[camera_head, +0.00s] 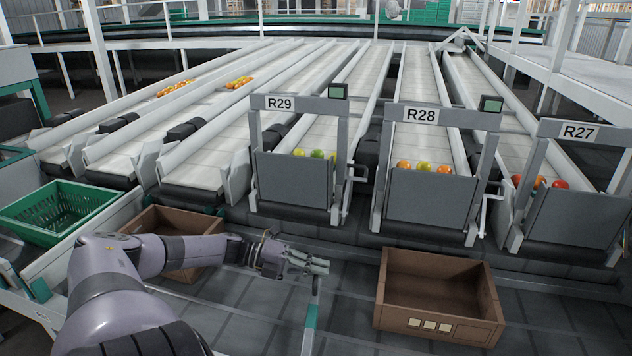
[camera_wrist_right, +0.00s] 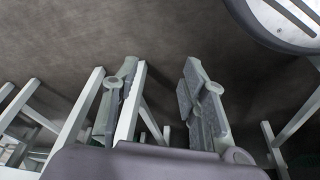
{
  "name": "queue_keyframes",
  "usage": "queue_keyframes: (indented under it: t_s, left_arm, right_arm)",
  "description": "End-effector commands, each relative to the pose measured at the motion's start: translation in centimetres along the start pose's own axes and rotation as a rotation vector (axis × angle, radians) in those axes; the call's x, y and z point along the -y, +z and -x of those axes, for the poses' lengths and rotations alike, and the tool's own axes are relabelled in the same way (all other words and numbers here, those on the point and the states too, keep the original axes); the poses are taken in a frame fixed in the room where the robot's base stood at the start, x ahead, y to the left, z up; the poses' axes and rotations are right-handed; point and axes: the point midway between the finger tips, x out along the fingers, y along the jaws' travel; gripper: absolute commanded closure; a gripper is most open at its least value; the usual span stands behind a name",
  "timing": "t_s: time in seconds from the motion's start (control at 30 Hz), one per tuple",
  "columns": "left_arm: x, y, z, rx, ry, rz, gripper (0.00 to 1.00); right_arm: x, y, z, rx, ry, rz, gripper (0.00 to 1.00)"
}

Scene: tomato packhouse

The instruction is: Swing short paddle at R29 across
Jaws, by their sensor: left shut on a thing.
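The R29 sign (camera_head: 280,104) is on the frame of a grey gate at the end of a lane. A short paddle (camera_head: 311,316), a thin pale bar with a green section, is in front of and below that gate. My left gripper (camera_head: 318,266) is shut on its upper end, and the fingers hide part of it. The paddle's lower end runs toward the bottom of the picture. My right gripper (camera_wrist_right: 158,75) shows only in the right wrist view, its two fingers apart, with a pale bar close beside the left finger; I cannot tell if they touch.
Brown crates stand on the dark roller conveyor, one behind my left arm (camera_head: 172,217) and one at right (camera_head: 438,270). A green crate (camera_head: 70,207) is at far left. Gates R28 (camera_head: 425,200) and R27 (camera_head: 575,215) are to the right.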

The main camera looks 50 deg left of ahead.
Motion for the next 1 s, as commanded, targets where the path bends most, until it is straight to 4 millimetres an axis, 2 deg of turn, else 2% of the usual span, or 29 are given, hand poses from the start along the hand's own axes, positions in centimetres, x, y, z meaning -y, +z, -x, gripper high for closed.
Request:
queue_keyframes:
  t_s: [0.2, 0.4, 0.47, 0.7, 1.0]
  left_arm:
    - [-0.2, 0.0, -0.9, -0.056, 0.000, -0.016, 1.00]
    - [0.1, -0.1, -1.7, -0.100, 0.000, -0.024, 1.00]
    - [0.1, -0.2, -1.9, -0.112, 0.000, -0.026, 1.00]
    - [0.4, -0.3, -2.5, -0.141, 0.000, -0.031, 1.00]
    - [0.6, -0.5, -2.7, -0.155, 0.000, -0.033, 1.00]
  right_arm:
    - [-0.3, -1.2, 5.5, -0.034, 0.006, -0.004, 0.60]
    - [-0.4, -1.0, 10.1, -0.054, 0.010, -0.007, 0.60]
    - [-0.4, -0.9, 10.4, -0.056, 0.010, -0.007, 0.60]
    - [-0.4, -0.7, 9.4, -0.054, 0.010, -0.007, 0.60]
    - [-0.4, -0.7, 9.1, -0.054, 0.010, -0.007, 0.60]
